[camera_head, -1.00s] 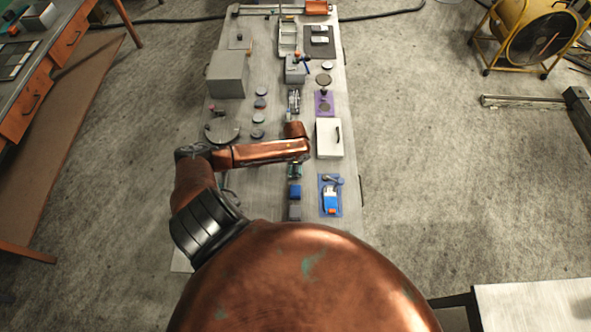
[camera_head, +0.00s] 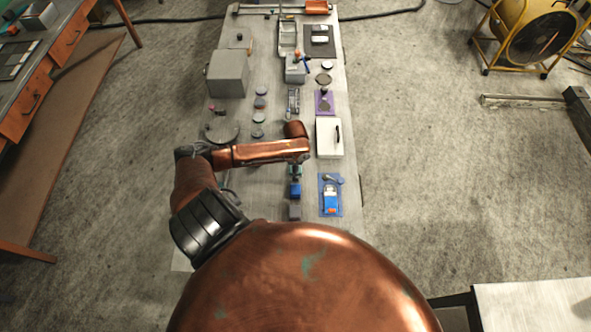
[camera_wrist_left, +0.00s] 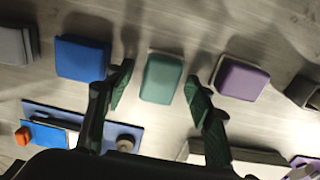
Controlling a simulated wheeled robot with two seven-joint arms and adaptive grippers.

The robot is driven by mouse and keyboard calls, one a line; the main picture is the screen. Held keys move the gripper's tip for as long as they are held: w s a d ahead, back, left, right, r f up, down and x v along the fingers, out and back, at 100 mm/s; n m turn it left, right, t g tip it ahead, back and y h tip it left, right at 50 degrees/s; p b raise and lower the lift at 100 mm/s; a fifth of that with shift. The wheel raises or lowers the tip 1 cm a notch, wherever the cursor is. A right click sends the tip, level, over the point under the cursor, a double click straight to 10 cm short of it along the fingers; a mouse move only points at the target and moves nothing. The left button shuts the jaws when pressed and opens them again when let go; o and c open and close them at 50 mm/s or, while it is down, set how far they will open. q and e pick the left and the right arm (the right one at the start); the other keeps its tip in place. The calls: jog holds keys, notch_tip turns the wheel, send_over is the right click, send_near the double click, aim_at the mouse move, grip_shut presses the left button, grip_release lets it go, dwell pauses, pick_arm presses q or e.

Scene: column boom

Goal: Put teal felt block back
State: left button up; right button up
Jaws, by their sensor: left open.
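The teal felt block (camera_wrist_left: 162,78) sits on the table in the left wrist view, in a row between a blue block (camera_wrist_left: 82,58) and a purple block (camera_wrist_left: 241,78). My left gripper (camera_wrist_left: 157,86) is open, with one green-padded finger on each side of the teal block in the picture. I see no contact, and the height gap is unclear. In the head view my left gripper (camera_head: 296,171) is small and partly hidden by its arm, just beyond the blue block (camera_head: 295,190). I cannot make out the teal block there. My right gripper is not in view.
A grey block (camera_wrist_left: 15,45) and a dark block (camera_wrist_left: 305,92) continue the row. A blue mat (camera_head: 330,208) with items lies right of the row. A white box (camera_head: 329,145) and a large grey box (camera_head: 227,74) stand farther along the table. Several dark discs lie between.

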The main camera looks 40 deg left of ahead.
pick_arm(q)
notch_tip(320, 180, up, 12)
jog(key=shift+b, duration=0.3)
jog(key=shift+w+f, duration=0.1)
dwell(0.5)
